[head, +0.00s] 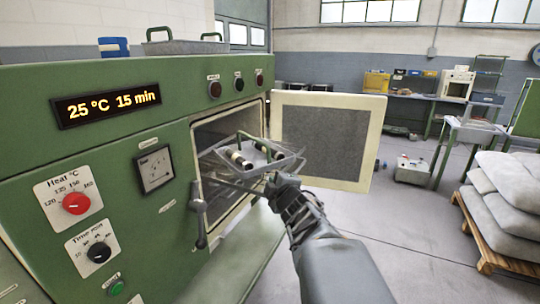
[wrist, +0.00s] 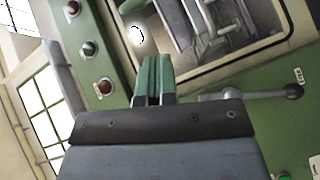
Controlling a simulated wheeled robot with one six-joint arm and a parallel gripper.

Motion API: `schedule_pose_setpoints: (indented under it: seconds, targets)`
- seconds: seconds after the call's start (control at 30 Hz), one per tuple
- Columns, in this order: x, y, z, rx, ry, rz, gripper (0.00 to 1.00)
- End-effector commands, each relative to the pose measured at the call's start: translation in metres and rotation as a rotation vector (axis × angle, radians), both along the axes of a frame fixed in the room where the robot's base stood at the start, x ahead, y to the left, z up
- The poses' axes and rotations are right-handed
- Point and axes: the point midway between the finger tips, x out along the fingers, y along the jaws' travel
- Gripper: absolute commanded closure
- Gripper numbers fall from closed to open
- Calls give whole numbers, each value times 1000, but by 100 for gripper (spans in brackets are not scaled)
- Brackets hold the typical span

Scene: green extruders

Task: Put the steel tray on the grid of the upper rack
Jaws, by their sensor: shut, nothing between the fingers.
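A steel tray (head: 285,163) with raised handles sits at the mouth of the open oven chamber, partly outside it, with several small cylinders in it. It looks slightly tilted; what bears it is hard to tell. Thin rack bars (head: 232,184) show below it, partly hidden. My gripper (head: 272,184) is just below and in front of the tray's near right side; I cannot tell whether it touches. In the wrist view my green fingers (wrist: 153,78) are together and empty, pointing toward the chamber opening (wrist: 215,60).
The oven door (head: 330,135) stands open to the right. A latch handle (head: 199,212) sticks out at the opening's left edge. Another grey tray (head: 185,47) and a blue object (head: 114,47) are on the oven top. Sacks on a pallet (head: 505,195) stand right; the floor between is clear.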

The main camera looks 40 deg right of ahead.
Motion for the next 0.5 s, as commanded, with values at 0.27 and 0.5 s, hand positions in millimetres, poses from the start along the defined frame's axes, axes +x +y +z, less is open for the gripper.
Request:
schedule_pose_setpoints:
  seconds: [0.27,0.5]
  targets:
    - [-3,-14,23,-273,-58,149,100]
    - [25,-17,24,-302,-64,176,100]
